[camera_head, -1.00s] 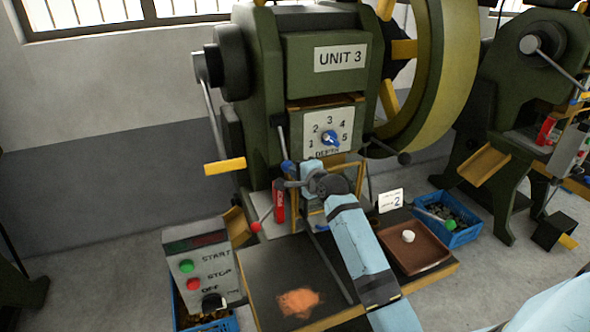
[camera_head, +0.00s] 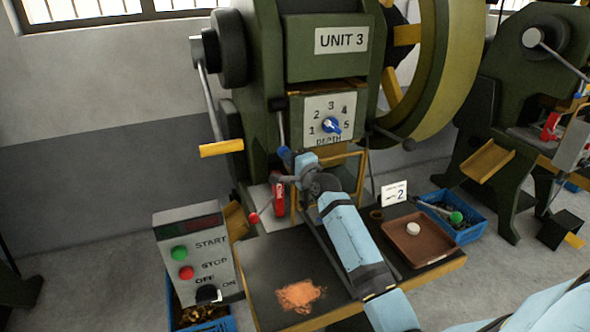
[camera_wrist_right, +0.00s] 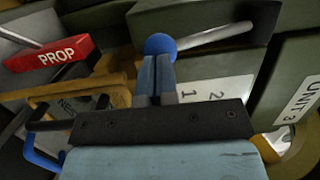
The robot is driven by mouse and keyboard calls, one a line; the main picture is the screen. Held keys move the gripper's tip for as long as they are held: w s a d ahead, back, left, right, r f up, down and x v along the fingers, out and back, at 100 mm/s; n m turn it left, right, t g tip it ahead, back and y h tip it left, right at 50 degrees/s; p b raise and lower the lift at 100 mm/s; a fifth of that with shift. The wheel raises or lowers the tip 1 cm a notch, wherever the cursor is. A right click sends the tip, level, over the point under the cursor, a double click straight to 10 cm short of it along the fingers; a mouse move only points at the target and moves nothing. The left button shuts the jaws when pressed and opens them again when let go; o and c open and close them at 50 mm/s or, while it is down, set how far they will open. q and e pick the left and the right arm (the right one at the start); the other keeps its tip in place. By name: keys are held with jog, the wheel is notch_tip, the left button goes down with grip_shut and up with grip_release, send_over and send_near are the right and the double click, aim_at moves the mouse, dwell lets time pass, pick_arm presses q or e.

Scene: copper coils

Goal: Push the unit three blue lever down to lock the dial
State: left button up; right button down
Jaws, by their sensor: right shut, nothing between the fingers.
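The blue lever's round knob (camera_head: 285,153) is at the left of the unit 3 press front, below and left of the dial (camera_head: 331,125). Its grey rod runs upward from the knob. The dial's blue pointer is turned toward the 5 side. My right gripper (camera_head: 301,160) is shut and empty beside the knob. In the right wrist view the closed fingertips (camera_wrist_right: 156,60) are right at the blue knob (camera_wrist_right: 160,44); I cannot tell whether they touch. The rod (camera_wrist_right: 215,36) shows behind it. My left gripper is out of view.
A red PROP block (camera_wrist_right: 50,54) and a yellow frame (camera_head: 345,158) are close to the gripper. A control box (camera_head: 197,255) stands at front left. A brown tray (camera_head: 436,257) is on the bench at right. A yellow-handled lever (camera_head: 222,148) sticks out left.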

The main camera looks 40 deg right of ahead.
jog(key=w+t+b, duration=0.1)
jog(key=b, duration=0.2)
jog(key=w+f+t+b, duration=0.1)
jog(key=b, duration=0.2)
jog(key=shift+w+d+f, duration=0.1)
jog(key=shift+w+d, duration=0.1)
jog(key=shift+d, duration=0.15)
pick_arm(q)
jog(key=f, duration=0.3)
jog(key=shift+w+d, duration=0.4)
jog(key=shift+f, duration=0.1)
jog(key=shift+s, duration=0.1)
